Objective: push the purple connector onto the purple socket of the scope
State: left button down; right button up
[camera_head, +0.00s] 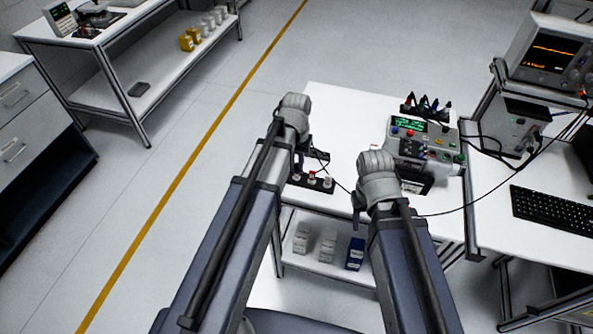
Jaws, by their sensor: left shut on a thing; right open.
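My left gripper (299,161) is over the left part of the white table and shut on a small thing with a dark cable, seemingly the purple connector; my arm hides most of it. My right gripper (357,214) is empty and open at the table's front edge, pointing down; its finger gap is hard to see. An instrument with a green display (408,126) and coloured sockets stands at the back right of the table. An oscilloscope (551,52) with an orange trace stands on the shelf at the far right. I cannot make out a purple socket on either.
A dark strip with round posts (313,181) lies at the front left of the white table (340,110). A rack of coloured leads (425,106) stands behind the instrument. A thin cable crosses the table. A keyboard (551,213) lies on the right bench. The table's back left is clear.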

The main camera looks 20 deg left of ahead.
pick_arm(q)
jog(key=shift+r+p, duration=2.4)
jog(key=shift+r, duration=0.15)
